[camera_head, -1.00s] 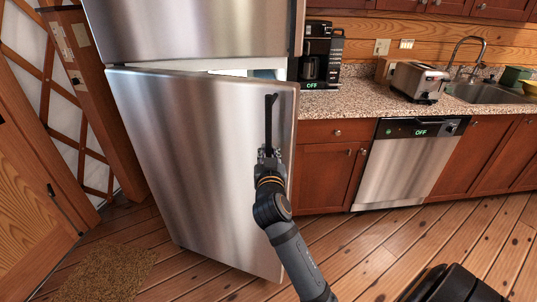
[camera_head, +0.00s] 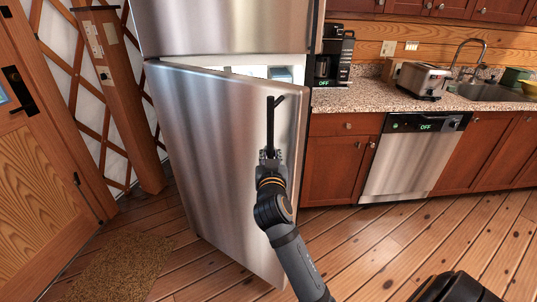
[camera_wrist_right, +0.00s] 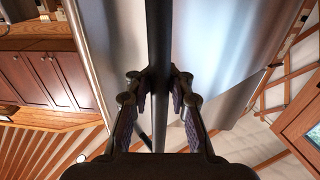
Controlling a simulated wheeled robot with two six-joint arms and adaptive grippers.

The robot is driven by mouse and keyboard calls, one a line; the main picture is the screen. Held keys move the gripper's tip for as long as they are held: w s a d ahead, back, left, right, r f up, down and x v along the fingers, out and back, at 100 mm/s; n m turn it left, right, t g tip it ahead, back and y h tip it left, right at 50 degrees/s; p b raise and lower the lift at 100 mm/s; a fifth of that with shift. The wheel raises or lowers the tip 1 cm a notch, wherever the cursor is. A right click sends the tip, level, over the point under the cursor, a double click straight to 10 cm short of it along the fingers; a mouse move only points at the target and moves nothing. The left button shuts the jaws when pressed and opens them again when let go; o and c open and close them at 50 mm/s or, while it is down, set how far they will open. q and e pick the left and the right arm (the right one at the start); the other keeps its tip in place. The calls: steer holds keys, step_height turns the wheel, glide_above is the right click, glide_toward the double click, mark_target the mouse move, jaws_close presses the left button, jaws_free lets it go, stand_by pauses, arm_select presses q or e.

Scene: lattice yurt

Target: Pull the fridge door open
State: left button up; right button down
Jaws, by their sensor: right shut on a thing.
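The stainless steel fridge door (camera_head: 220,140) stands partly open, hinged at the left, with its right edge swung out toward me. A white interior strip and a bluish item show above its top edge. A dark vertical bar handle (camera_head: 270,122) is on the door's right side. My right gripper (camera_head: 271,155) is shut on the lower part of the handle. In the right wrist view, the handle (camera_wrist_right: 158,60) runs between the two fingers (camera_wrist_right: 160,92). My left gripper is not in view.
A counter (camera_head: 375,97) with a coffee maker (camera_head: 332,55) and a toaster (camera_head: 423,80) is at the right, above a dishwasher (camera_head: 412,160). A brown mat (camera_head: 120,268) lies on the floor at lower left, near a wooden door (camera_head: 40,170). Wooden floor in front is clear.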

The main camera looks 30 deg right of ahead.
mark_target(273, 125)
steer(key=shift+d+f, duration=0.1)
steer(key=shift+f, duration=0.1)
steer(key=c, duration=1.7)
jaws_free()
steer(key=o, duration=0.5)
steer(key=shift+s+d+r, duration=0.15)
steer(key=shift+s+d, duration=0.05)
steer(key=shift+s, duration=0.15)
steer(key=shift+o, duration=0.2)
steer(key=shift+w+a, duration=0.1)
steer(key=shift+w, duration=0.05)
steer(key=shift+r, duration=0.15)
step_height(273, 125, up, 10)
steer(key=shift+f, duration=0.15)
